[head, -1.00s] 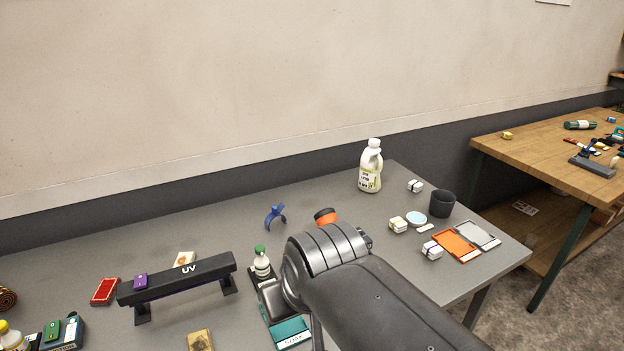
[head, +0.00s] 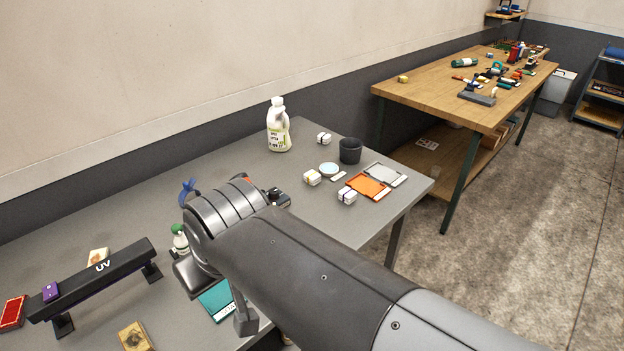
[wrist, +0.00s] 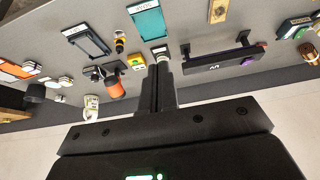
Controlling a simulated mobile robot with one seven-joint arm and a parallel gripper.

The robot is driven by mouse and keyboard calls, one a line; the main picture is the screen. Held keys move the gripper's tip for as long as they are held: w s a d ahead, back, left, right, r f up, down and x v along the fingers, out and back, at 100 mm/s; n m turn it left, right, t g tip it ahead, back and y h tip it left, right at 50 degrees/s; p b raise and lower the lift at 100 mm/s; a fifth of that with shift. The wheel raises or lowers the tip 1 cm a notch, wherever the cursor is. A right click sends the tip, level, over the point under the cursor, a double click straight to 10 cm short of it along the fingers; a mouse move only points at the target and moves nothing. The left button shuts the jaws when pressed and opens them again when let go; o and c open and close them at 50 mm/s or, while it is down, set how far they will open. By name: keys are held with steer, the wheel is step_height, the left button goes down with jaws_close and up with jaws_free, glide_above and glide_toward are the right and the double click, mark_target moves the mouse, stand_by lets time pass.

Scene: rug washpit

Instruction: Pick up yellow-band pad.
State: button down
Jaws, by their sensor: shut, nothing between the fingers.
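The yellow-band pad (head: 312,177) is a small white block with a yellow band. A purple-band pad (head: 347,195) is nearer me and a dark-band pad (head: 324,138) farther back. In the wrist view, small white pads, likely these, show at the left; their bands are too small to read. My gripper (wrist: 157,68) is shut and empty, above the table near a yellow-and-green item (wrist: 137,61), well away from the pads.
The UV bar (head: 95,278) stands at left. A wooden bench (head: 440,98) is beyond.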

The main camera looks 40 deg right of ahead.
steer(key=c, duration=0.7)
jaws_free()
steer(key=w+d+r+h, duration=0.1)
steer(key=w+d+r, duration=0.15)
steer(key=w, duration=0.35)
steer(key=w+d+r+h, duration=0.1)
steer(key=w+d, duration=0.3)
steer(key=w, duration=0.2)
steer(key=g, duration=0.3)
glide_above(312, 174)
steer(key=s+a, duration=0.2)
steer(key=s, duration=0.1)
step_height(312, 174, down, 17)
steer(key=shift+m, duration=0.3)
steer(key=x, duration=1)
steer(key=shift+w+f, duration=0.2)
steer(key=shift+f, duration=0.05)
